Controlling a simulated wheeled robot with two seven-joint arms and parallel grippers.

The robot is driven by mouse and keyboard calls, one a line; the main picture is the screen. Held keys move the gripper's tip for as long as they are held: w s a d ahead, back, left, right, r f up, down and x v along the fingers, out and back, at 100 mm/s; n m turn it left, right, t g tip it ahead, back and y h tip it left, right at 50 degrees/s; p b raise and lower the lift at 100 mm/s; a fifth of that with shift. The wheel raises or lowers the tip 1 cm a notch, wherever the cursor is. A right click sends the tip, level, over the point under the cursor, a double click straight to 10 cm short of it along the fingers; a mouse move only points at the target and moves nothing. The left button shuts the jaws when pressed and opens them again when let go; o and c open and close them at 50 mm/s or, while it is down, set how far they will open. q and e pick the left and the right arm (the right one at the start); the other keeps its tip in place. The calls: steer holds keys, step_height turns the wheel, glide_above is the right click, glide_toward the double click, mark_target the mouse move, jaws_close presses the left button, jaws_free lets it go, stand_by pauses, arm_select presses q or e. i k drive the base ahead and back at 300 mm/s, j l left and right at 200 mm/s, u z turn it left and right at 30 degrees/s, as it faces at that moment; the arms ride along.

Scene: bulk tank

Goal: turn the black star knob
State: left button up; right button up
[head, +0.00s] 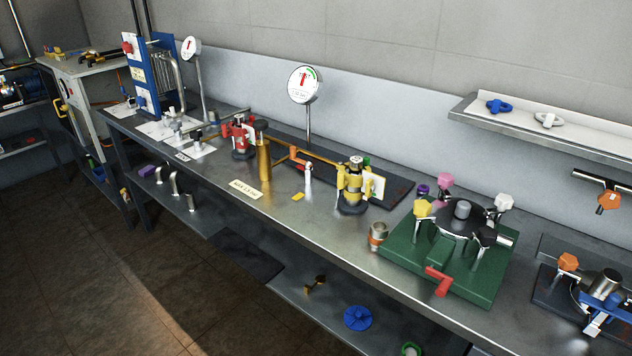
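A green base plate (400,247) stands on the metal bench at the right. A dark round fitting with several knobs on posts around it sits on the plate. The black star knob (487,237) appears to be the dark one at the front right of this fitting, beside a short metal bar. A yellow knob (422,208), a white knob (503,202), a pink knob (445,180) and a purple knob (423,190) stand around the same fitting. Neither of my grippers is in view.
A red handle (438,281) sticks out at the plate's front. A small metal cup (377,237) and a yellow valve (354,186) stand to its left. An orange-knobbed fixture (568,262) stands to its right. A shelf (540,125) overhangs the bench's back.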

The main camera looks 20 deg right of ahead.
mark_target(195, 134)
steer(key=i+j, duration=0.25)
steer(key=i, duration=0.2)
steer(key=i+j, duration=0.55)
steer(key=i, duration=0.3)
steer(key=z, duration=1.25)
